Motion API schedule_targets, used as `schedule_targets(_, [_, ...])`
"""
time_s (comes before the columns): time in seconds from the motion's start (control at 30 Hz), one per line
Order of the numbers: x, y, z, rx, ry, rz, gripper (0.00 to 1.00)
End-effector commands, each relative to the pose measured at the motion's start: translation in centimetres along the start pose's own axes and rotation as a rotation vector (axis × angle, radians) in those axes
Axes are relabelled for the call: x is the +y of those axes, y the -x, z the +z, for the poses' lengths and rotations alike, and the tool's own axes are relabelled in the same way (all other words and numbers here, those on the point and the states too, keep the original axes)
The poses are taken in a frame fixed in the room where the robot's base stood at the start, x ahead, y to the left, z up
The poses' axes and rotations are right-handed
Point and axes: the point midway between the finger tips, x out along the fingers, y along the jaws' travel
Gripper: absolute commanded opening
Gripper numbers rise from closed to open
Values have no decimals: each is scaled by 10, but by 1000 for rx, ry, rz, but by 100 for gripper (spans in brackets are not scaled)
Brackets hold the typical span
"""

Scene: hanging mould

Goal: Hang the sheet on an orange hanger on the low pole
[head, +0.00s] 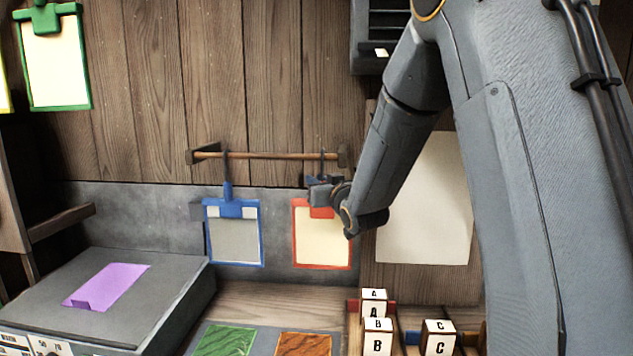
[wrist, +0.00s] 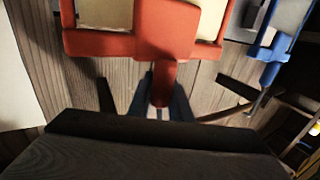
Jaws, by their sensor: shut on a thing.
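The low pole (head: 265,155) is a short wooden bar on the back wall. My gripper (head: 322,187) is shut on the stem of the orange-red hanger (head: 294,238), just below the pole's right end. The stem also shows between the fingers in the wrist view (wrist: 163,85). The hanger holds a cream sheet (head: 322,245) and hangs upright. Its dark hook overlaps the pole in the head view; I cannot tell whether it rests on it. The wrist view shows the orange clamp (wrist: 168,28) but not the hook's top.
A blue hanger (head: 235,207) with a grey sheet (head: 234,242) hangs on the pole to the left. A pale panel (head: 425,205) is right of my gripper. A purple sheet (head: 115,285) lies on a grey block (head: 165,310). Lettered blocks (head: 378,338) stand below.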

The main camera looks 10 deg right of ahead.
Motion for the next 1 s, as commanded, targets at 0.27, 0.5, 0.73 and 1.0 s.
schedule_targets(0.27, [0,0,2,1,0,0,0])
schedule_targets(0.5, [0,0,2,1,0,0,38])
schedule_targets(0.73, [0,0,2,0,0,0,40])
schedule_targets(1.0, [0,16,3,1,0,1,40])
